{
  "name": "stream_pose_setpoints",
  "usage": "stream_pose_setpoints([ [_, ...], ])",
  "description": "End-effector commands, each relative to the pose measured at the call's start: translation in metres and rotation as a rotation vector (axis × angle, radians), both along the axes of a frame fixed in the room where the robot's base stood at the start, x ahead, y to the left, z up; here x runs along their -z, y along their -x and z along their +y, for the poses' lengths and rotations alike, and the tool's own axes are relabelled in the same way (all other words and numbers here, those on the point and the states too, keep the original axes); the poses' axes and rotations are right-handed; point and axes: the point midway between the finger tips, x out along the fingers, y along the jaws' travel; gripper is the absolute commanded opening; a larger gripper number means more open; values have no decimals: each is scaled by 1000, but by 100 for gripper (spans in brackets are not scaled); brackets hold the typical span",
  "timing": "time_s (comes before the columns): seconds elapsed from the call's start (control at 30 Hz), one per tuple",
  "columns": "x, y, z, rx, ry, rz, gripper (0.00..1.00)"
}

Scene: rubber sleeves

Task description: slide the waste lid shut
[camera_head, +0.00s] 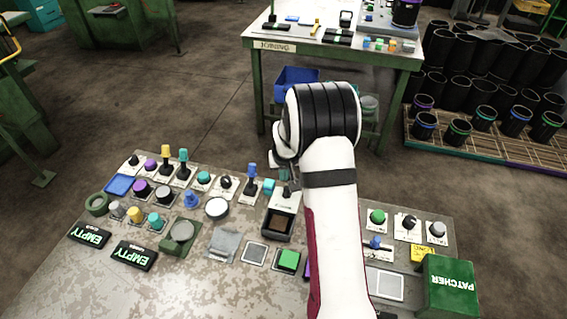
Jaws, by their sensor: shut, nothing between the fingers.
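A small box (270,236) with a pale top and a dark square opening stands on the bench just left of my forearm. It looks like the waste box, though I can read no label on it. A pale plate (288,201) at its far side looks like the lid, drawn back from the opening. My gripper (286,188) points down at the far end of this plate, mostly hidden behind my wrist. It is shut and empty. I cannot tell whether its tips touch the lid.
Knobs, buttons and upright levers (183,165) crowd the bench to the left. A green table (330,50) stands beyond.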

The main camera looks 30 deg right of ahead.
Motion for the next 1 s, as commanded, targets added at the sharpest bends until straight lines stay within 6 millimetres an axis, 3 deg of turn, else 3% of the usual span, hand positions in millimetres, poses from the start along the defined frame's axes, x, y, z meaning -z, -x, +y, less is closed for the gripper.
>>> stream_pose_setpoints([
  [0.2,-1,20,8,0,1,0,0],
  [0.57,-1,23,10,-1,1,1,0],
  [1.0,0,73,61,-2,0,2,0],
])
